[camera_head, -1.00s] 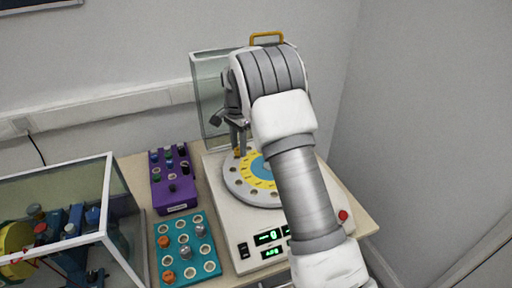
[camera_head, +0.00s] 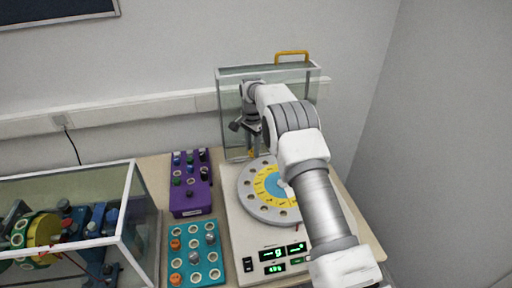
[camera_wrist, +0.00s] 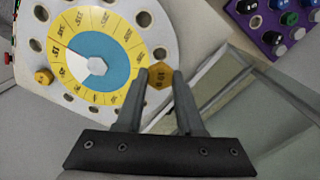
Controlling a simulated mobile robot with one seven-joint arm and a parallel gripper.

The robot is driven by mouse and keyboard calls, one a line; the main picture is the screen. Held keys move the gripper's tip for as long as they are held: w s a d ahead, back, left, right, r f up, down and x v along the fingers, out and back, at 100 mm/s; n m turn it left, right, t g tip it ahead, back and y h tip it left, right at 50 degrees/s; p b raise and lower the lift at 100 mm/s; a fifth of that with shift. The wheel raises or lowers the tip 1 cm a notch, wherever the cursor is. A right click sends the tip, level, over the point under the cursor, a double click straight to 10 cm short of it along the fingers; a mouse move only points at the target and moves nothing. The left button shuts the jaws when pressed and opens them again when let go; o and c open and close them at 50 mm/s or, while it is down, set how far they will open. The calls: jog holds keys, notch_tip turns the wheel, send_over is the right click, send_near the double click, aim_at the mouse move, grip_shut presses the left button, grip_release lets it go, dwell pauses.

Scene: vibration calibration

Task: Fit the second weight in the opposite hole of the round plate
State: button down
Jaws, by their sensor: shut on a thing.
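My gripper (camera_wrist: 160,82) is shut on a gold hexagonal weight (camera_wrist: 160,75) marked 10 g. In the head view, the gripper (camera_head: 250,143) and weight (camera_head: 251,153) are at the far left rim of the round plate (camera_head: 247,196). The plate has a yellow ring and a blue centre. In the wrist view, the held weight overlaps the plate's rim, close beside an empty hole (camera_wrist: 159,53). A first gold weight (camera_wrist: 43,77) sits at a hole on the opposite side. The held weight's height above the plate cannot be told.
A glass guard with a yellow handle (camera_head: 291,56) stands behind the plate. A purple block (camera_head: 190,199) with dark knobs and a teal block (camera_head: 207,264) with orange and grey weights lie left. A glass case (camera_head: 135,220) stands further left. The machine has lit green displays (camera_head: 275,269).

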jog(key=shift+f+b, duration=1.15)
jog(key=shift+f, duration=1.7)
jog(key=shift+f+b, duration=1.05)
jog(key=shift+f, duration=0.1)
jog(key=shift+c, duration=2.2)
grip_release()
notch_tip(320, 180, up, 17)
jog(key=shift+r, duration=0.2)
